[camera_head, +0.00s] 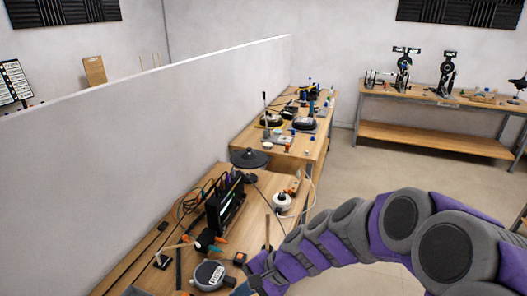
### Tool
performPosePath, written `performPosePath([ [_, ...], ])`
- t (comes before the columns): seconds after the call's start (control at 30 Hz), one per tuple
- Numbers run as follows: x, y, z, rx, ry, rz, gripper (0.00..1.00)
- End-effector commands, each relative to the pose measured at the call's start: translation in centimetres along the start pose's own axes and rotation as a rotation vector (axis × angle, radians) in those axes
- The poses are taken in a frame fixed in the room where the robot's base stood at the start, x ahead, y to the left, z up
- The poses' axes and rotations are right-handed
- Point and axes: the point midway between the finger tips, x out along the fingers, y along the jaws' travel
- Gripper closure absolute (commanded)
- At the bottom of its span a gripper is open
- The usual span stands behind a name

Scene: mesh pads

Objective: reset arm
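My arm (345,232), purple and grey, comes in from the lower right and curves over to the left. Its far end drops toward the front edge of the near wooden workbench (140,262) at the bottom of the view. Only a dark part near the wrist shows there, and my gripper's fingers are out of the frame or hidden. I cannot see whether anything is held.
On the near bench are a round grey gauge (209,274), a black rack (225,205) with cables and a white round device (282,202). A white partition (150,130) stands to the left. Another bench (440,136) stands at the back right. Open floor (375,172) lies between.

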Motion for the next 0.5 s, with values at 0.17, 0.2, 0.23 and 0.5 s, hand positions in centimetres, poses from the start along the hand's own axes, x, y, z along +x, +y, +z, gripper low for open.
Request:
performPosePath([
  [0.17, -3.1, 4.2, 4.0, -0.227, 0.033, 0.165, 1.0],
  [0.2, -3.7, 5.4, 4.8, -0.268, 0.036, 0.206, 1.0],
  [0.23, -4.2, 6.4, 5.3, -0.298, 0.04, 0.239, 1.0],
  [0.5, -9.7, 15.1, 8.6, -0.488, 0.098, 0.538, 1.0],
])
